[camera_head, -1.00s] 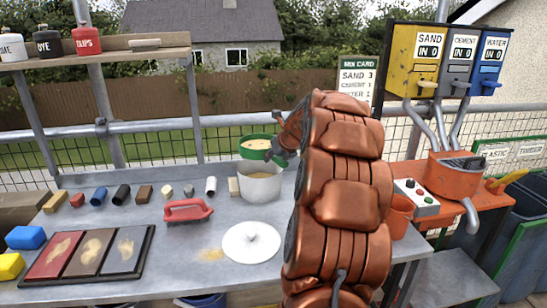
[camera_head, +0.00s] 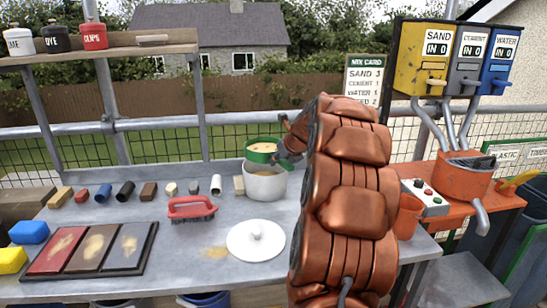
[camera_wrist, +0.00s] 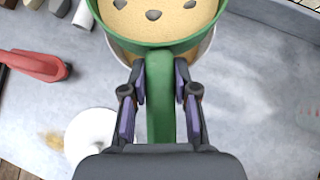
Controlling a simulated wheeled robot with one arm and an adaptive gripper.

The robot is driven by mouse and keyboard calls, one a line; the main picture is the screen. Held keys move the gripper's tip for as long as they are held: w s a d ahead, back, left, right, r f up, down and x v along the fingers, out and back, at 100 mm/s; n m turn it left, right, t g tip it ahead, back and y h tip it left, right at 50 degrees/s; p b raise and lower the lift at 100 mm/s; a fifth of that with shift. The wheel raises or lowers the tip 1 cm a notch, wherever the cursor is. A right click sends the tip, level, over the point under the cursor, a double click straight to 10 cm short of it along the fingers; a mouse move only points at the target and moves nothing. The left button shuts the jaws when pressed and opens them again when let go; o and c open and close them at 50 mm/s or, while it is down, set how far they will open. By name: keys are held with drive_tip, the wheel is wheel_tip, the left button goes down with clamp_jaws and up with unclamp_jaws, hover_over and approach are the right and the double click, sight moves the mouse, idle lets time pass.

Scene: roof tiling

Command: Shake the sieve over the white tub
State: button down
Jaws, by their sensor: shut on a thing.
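The green sieve (camera_head: 262,157) is above the white tub (camera_head: 265,186). In the wrist view the sieve (camera_wrist: 163,42) holds sand with several dark stones on it, and its green handle (camera_wrist: 160,95) runs back between my fingers. My gripper (camera_wrist: 160,92) is shut on that handle. In the head view my gripper (camera_head: 291,155) is partly hidden behind my copper arm.
A white round lid (camera_head: 256,240) and a red-handled brush (camera_head: 191,208) lie on the grey bench in front of the tub. Spilled sand (camera_head: 213,252) is beside the lid. An orange mixer (camera_head: 466,178) stands right. A colour sample tray (camera_head: 92,249) lies left.

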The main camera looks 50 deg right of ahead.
drive_tip(key=shift+w+d+p, duration=0.3)
drive_tip(key=shift+w+p, duration=0.55)
drive_tip(key=shift+p, duration=0.35)
drive_tip(key=s, duration=0.1)
drive_tip(key=s+a, duration=0.1)
drive_tip(key=s, duration=0.1)
drive_tip(key=shift+s, duration=0.25)
drive_tip(key=w, duration=0.2)
drive_tip(key=w+d, duration=0.1)
drive_tip(key=shift+w, duration=0.35)
drive_tip(key=shift+s, duration=0.1)
idle(0.7)
drive_tip(key=shift+s+a+r, duration=0.1)
drive_tip(key=shift+s+a, duration=0.2)
drive_tip(key=shift+s, duration=0.6)
drive_tip(key=shift+s+a, duration=0.25)
drive_tip(key=shift+s, duration=0.65)
drive_tip(key=w, duration=0.2)
drive_tip(key=w+d, duration=0.1)
drive_tip(key=shift+w, duration=0.4)
drive_tip(key=shift+s, duration=0.1)
